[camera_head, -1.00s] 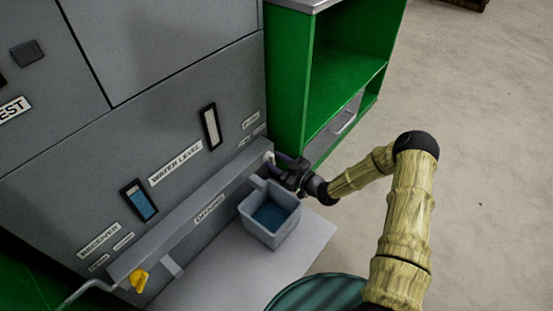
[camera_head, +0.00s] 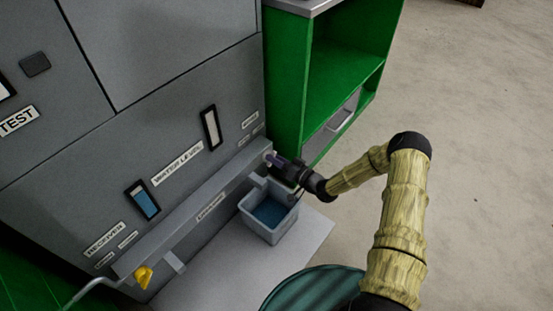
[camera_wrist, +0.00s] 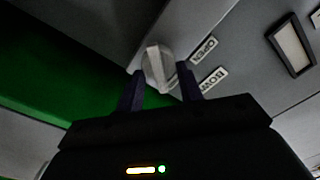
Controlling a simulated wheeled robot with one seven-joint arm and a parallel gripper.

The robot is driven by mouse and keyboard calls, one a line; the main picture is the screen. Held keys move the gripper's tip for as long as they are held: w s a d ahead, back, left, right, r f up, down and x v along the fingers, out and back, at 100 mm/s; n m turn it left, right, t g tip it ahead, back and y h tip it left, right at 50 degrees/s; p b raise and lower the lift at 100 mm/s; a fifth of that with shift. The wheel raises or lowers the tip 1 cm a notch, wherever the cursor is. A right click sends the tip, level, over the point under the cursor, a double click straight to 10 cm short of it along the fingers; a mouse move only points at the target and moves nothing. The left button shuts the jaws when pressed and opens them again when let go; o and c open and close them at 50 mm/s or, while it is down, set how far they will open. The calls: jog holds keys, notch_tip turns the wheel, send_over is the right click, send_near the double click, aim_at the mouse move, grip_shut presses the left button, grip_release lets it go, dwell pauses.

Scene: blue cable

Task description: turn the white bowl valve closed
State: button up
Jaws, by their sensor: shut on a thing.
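The white bowl valve (camera_wrist: 156,66) is a round knob with a raised bar, on the grey panel in the wrist view. In the head view it shows as a small pale knob (camera_head: 269,156) at the right end of the ledge. My gripper (camera_wrist: 160,78) has its two dark fingers on either side of the knob and is shut on it. In the head view my gripper (camera_head: 280,162) reaches the knob from the right. Labels reading OPEN (camera_wrist: 203,50) and BOWL (camera_wrist: 213,79) sit beside the knob.
A grey bin with blue water (camera_head: 268,216) stands just below my gripper on a pale slab (camera_head: 225,270). A yellow valve (camera_head: 143,277) is at the ledge's lower left end. A green cabinet (camera_head: 290,75) stands behind my gripper. Open floor lies to the right.

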jog(key=shift+d+f+m, duration=0.1)
jog(key=shift+m, duration=0.4)
jog(key=o, duration=1)
jog(key=p+v, duration=0.6)
jog(key=v, duration=1.1)
jog(key=shift+s+d, duration=0.15)
